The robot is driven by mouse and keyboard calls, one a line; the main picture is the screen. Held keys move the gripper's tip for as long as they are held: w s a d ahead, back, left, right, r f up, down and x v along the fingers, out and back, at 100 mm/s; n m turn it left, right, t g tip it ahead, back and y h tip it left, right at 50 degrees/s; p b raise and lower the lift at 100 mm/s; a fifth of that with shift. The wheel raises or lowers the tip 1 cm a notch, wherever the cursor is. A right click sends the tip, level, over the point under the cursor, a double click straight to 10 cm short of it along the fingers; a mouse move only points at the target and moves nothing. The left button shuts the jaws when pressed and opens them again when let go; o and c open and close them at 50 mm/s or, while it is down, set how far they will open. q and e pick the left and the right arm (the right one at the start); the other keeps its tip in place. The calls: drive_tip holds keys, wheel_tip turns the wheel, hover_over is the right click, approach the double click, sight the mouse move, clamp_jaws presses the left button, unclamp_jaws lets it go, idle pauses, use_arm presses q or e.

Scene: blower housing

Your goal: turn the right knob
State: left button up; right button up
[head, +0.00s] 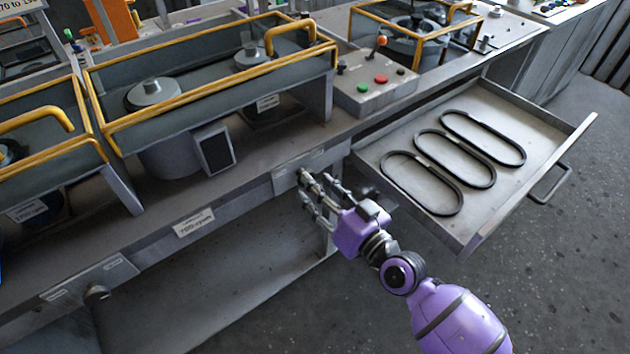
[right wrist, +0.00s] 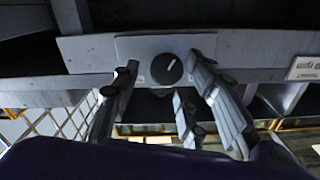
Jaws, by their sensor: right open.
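The right knob (right wrist: 167,69) is a round dark dial with a pale pointer line on a light plate (right wrist: 150,46) in the right wrist view. In the head view its plate (head: 285,180) is on the bench front, and my fingers hide the knob or leave it too small to tell. My right gripper (head: 309,186) is open in front of the plate, its fingers pointing at it. In the right wrist view the fingers (right wrist: 165,85) stand on both sides of the knob, with visible gaps; I cannot tell the remaining depth. My left gripper is not in view.
Another knob (head: 97,293) is on the bench front at left. An open drawer (head: 485,215) with black belts (head: 470,165) juts out right of my right gripper. Yellow-railed blower housings (head: 215,95) and a button box (head: 370,88) stand on the bench above.

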drive_tip(key=v, duration=0.9)
drive_tip(key=shift+s+d, duration=0.25)
